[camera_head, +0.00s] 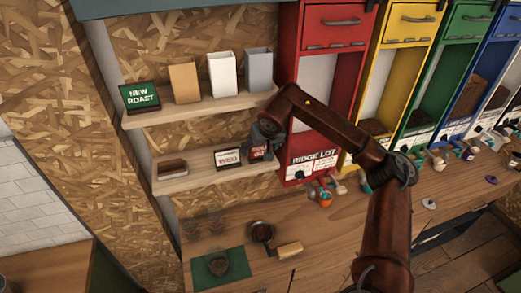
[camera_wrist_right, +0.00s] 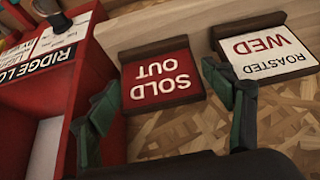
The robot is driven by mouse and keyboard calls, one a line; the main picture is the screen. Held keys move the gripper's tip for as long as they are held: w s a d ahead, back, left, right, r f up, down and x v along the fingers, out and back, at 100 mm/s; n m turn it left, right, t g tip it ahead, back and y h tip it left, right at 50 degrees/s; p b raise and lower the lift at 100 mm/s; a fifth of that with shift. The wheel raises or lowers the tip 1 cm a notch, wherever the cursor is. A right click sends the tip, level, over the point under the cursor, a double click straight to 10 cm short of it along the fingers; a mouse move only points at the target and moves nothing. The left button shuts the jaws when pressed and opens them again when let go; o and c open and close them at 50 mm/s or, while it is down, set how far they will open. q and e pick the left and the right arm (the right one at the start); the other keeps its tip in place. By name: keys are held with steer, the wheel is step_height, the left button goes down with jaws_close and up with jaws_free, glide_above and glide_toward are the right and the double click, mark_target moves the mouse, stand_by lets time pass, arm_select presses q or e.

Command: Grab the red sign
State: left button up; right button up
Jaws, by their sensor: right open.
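The red sign (camera_wrist_right: 163,82) reads "SOLD OUT" in white and has a dark wooden base. In the head view the red sign (camera_head: 261,153) stands at the right end of the lower shelf, partly hidden by my gripper. My right gripper (camera_head: 266,133) is at the sign, its arm reaching in from the lower right. In the right wrist view my right gripper (camera_wrist_right: 162,90) is open, with one green-padded finger towards each side of the red sign. I cannot tell whether either finger touches it. My left gripper is not in view.
A white "ROASTED WED" sign (camera_wrist_right: 262,55) stands close beside the red one. The red Ridge Lot dispenser (camera_wrist_right: 52,95) is on the other side. An upper shelf (camera_head: 200,106) with a green sign (camera_head: 141,96) and several bags is above. A counter (camera_head: 330,235) lies below.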

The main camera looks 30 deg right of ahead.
steer(key=shift+w+d+f, duration=0.1)
steer(key=shift+w+f, duration=0.1)
steer(key=shift+f, duration=0.2)
steer(key=shift+s, duration=0.1)
steer(key=c, duration=0.9)
steer(key=shift+r, duration=0.1)
steer(key=shift+c, duration=0.2)
